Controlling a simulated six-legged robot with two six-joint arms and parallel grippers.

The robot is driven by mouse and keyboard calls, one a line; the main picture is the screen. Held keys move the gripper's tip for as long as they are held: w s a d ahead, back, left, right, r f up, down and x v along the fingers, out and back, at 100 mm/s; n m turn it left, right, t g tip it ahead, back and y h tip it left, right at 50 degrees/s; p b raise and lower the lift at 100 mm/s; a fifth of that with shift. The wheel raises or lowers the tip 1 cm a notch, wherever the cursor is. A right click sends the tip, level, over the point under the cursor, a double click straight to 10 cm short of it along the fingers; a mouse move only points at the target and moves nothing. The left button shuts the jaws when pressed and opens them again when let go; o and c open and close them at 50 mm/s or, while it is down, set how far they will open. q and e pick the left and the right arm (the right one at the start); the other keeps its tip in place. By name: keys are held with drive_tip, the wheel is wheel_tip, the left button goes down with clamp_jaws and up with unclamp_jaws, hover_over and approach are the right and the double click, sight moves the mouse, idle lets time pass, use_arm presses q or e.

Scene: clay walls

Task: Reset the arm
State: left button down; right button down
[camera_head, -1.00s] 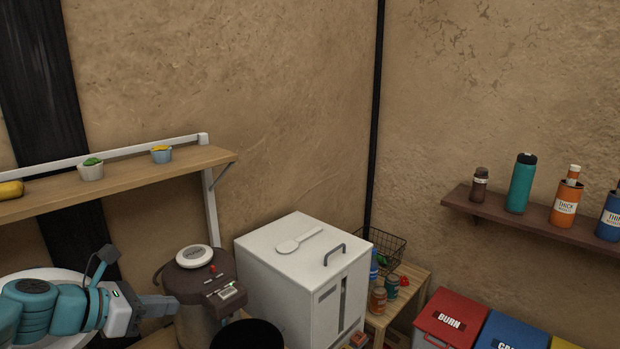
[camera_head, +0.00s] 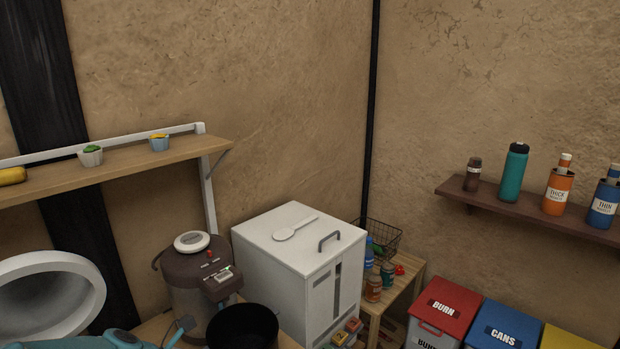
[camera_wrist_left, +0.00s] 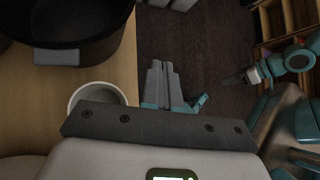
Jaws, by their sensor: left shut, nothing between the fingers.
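My left gripper (camera_wrist_left: 160,80) shows in the left wrist view with its grey fingers together and nothing between them. It points down past the edge of the wooden table (camera_wrist_left: 122,80), over dark floor. Part of my teal left arm (camera_head: 85,342) shows at the bottom left of the head view; its fingers are out of that view. My right gripper (camera_wrist_left: 238,78) appears small at the right of the left wrist view, at the end of a teal arm. Whether its fingers are open or shut is too small to tell.
A black pot (camera_wrist_left: 75,30) and a grey-white cup (camera_wrist_left: 95,95) stand on the table near my left gripper. The pot (camera_head: 243,328) also shows in the head view, beside a brown water boiler (camera_head: 195,275), a white box (camera_head: 300,265) and a white round basin (camera_head: 85,290).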

use_arm(q)
drive_tip(key=s+d+f+m+g+y, duration=0.1)
drive_tip(key=s+d+f+m+y, duration=0.1)
drive_tip(key=s+f+m, duration=0.9)
drive_tip(key=s+d+f+m+g+y, duration=0.2)
drive_tip(key=s+d+f+m, duration=0.2)
drive_tip(key=s+f+m, duration=0.8)
drive_tip(key=shift+s+f+m+y+b, duration=0.3)
drive_tip(key=shift+f+m+b, duration=0.25)
drive_tip(key=shift+f, duration=0.25)
